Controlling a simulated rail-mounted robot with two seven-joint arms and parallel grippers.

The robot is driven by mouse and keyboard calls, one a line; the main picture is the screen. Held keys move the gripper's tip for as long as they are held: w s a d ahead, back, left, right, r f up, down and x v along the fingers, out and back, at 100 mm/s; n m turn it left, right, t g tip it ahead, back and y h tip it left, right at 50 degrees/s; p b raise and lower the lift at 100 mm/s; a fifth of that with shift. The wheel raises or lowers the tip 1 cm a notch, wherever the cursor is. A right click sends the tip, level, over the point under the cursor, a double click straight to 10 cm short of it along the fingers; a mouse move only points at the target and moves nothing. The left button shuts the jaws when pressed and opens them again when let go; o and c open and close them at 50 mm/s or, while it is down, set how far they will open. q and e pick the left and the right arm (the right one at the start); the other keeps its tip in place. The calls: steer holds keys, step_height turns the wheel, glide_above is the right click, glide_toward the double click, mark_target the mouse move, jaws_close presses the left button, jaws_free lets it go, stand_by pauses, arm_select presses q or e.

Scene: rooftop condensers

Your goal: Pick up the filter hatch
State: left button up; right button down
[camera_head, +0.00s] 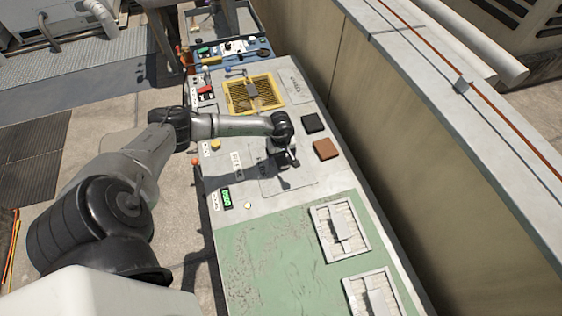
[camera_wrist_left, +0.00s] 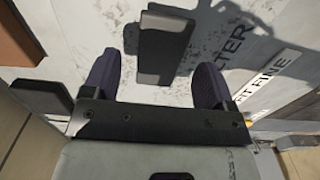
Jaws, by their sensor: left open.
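The filter hatch (camera_head: 268,187) looks to be the thinly outlined pale panel in the worktop, partly under my left gripper and its shadow. In the left wrist view a grey block-like handle (camera_wrist_left: 163,45) stands on a scuffed pale surface with lettering reading "LTER" and "FINE". My left gripper (camera_head: 291,161) is over this panel, fingers pointing down. In the wrist view its two dark fingers (camera_wrist_left: 157,80) are apart, with the handle's near end between them in the picture. Contact cannot be told. My right gripper is in neither view.
A brown block (camera_head: 325,149) and a black block (camera_head: 313,123) lie right of the gripper. A yellow grille (camera_head: 254,94) is farther back. Two white slatted panels with handles, one nearer the gripper (camera_head: 340,230), lie on the green area. A wall (camera_head: 365,105) runs along the right.

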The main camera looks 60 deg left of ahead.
arm_select(q)
steer(key=shift+f, duration=1.1)
steer(key=c, duration=1.2)
